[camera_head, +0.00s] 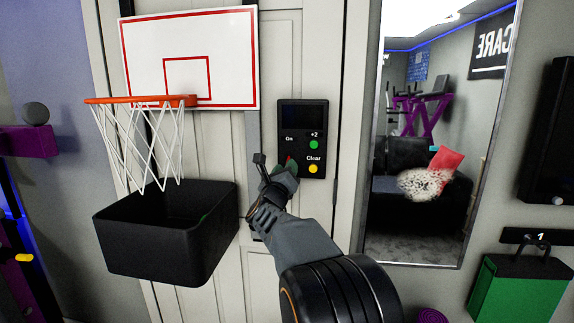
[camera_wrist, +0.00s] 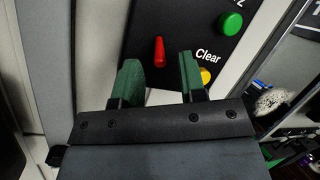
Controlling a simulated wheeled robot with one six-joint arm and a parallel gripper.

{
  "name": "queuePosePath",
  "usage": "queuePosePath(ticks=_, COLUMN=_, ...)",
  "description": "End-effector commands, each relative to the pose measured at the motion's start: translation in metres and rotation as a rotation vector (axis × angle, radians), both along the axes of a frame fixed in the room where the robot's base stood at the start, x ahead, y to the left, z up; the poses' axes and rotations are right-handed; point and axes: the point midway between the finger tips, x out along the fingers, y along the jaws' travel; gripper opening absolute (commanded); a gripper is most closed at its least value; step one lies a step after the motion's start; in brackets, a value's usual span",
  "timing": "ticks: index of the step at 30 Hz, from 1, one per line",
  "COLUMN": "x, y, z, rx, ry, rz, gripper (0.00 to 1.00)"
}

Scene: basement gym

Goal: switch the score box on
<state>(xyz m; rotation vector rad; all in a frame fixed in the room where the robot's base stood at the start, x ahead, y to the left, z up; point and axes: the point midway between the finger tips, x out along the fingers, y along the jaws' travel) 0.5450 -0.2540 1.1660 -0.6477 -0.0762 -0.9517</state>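The black score box (camera_head: 303,112) hangs on the pale panelled door, with a dark, blank screen. It has an "On" label, a green "+2" button (camera_head: 313,145) and a yellow "Clear" button (camera_head: 313,169). A red switch lever (camera_wrist: 159,51) sticks out of its face in the wrist view; in the head view my gripper partly covers it. My gripper (camera_wrist: 160,80) is open and empty, its two green-padded fingers apart. In the wrist view the lever appears just beyond the gap between the fingertips. I cannot tell whether they touch or which way the lever is set.
A basketball hoop (camera_head: 142,100) with a white backboard and a black bin (camera_head: 150,240) stand left of my gripper. A tall mirror (camera_head: 430,235) is on the right. A green bag (camera_head: 518,290) hangs at lower right.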

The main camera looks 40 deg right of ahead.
Motion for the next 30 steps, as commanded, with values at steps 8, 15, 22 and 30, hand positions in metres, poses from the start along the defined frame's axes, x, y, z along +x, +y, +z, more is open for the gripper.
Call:
queuePosePath(ticks=8, x=0.0077, y=-0.0095, z=0.0044, rx=0.001, ry=0.0, rz=0.001, gripper=0.38)
queuePosePath(ticks=15, x=0.0079, y=-0.0097, z=0.0042, rx=0.0, ry=0.001, rz=0.001, gripper=0.38)
queuePosePath(ticks=22, x=0.0078, y=-0.0097, z=0.0042, rx=0.0, ry=0.001, rz=0.001, gripper=0.17)
queuePosePath(ticks=30, x=0.0077, y=-0.0096, z=0.0042, rx=0.0, ry=0.001, rz=0.001, gripper=0.0)
